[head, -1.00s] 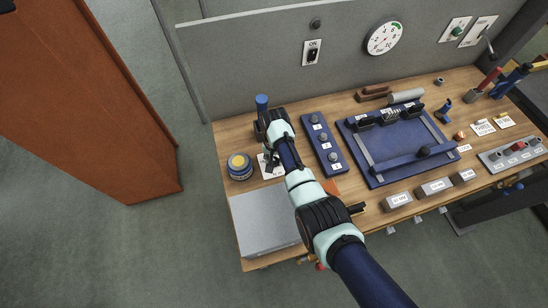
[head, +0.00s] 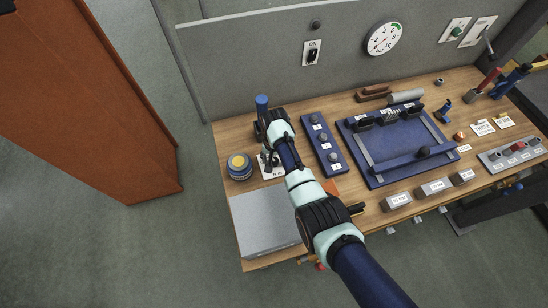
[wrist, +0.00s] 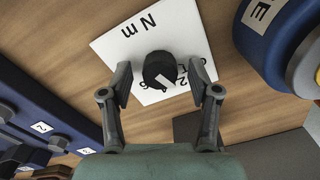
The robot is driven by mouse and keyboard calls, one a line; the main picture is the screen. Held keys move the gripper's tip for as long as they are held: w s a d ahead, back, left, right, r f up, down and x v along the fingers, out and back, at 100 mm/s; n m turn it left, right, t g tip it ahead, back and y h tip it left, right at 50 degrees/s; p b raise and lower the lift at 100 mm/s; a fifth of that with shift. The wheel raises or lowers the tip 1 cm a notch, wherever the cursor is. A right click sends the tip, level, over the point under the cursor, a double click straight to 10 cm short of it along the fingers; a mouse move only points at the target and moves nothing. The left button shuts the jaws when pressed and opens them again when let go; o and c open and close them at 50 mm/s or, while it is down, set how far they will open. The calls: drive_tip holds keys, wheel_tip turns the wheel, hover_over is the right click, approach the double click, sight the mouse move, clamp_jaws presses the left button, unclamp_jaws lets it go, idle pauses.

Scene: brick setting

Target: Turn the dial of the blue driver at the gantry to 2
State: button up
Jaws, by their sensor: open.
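The dial is a black knob (wrist: 158,68) on a white card (wrist: 118,44) marked "N m" in the wrist view. A pale pointer mark shows on the knob, toward the numerals on the side nearer my gripper. The numerals are partly covered, so I cannot tell the exact setting. My gripper (wrist: 162,78) is open, with one finger on each side of the knob; I cannot tell whether they touch it. In the head view my gripper (head: 268,156) is over the card at the bench's left end. A blue upright cylinder (head: 262,103), perhaps the driver, stands just behind my wrist.
A blue strip with several knobs (head: 335,158) lies to the right, then a blue frame fixture (head: 376,172). A grey box (head: 262,222) is in front. The grey panel (head: 240,70) rises behind.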

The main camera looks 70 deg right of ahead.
sight(274, 160)
wheel_tip(274, 160, up, 12)
idle(0.3)
idle(0.5)
